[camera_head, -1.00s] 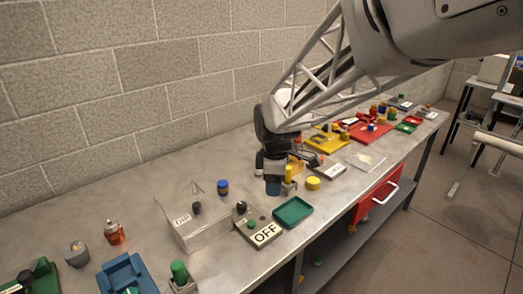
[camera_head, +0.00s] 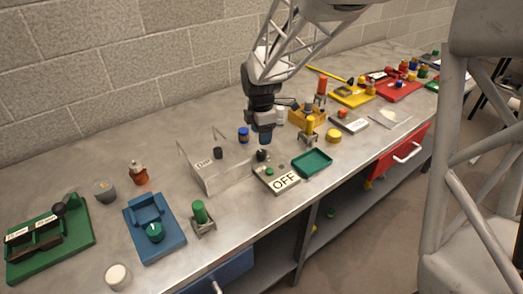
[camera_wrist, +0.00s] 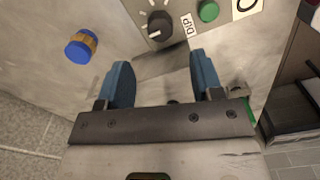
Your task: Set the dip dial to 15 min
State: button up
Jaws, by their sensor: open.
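The dip dial (camera_wrist: 160,26) is a round black knob with a white mark, on a grey panel at the top of the wrist view. Beside it are a DIP label (camera_wrist: 188,25) and a green button (camera_wrist: 208,11). In the head view, a black knob (camera_head: 262,155) stands at the back of the OFF box (camera_head: 284,181), seemingly the same one. The time it points to cannot be read. My gripper (camera_wrist: 161,68) is open, its two blue fingers apart and empty. In the head view my gripper (camera_head: 265,138) hangs just above and behind that knob.
A clear open box (camera_head: 222,175) with its own label and black knob stands left of the OFF box. A blue jar (camera_head: 243,135) stands behind. A green tray (camera_head: 312,162) lies to the right, near a yellow disc (camera_head: 334,135).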

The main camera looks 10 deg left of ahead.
aim_at(261, 152)
jog(key=shift+f, duration=0.15)
jog(key=shift+f, duration=3.75)
jog(key=c, duration=0.9)
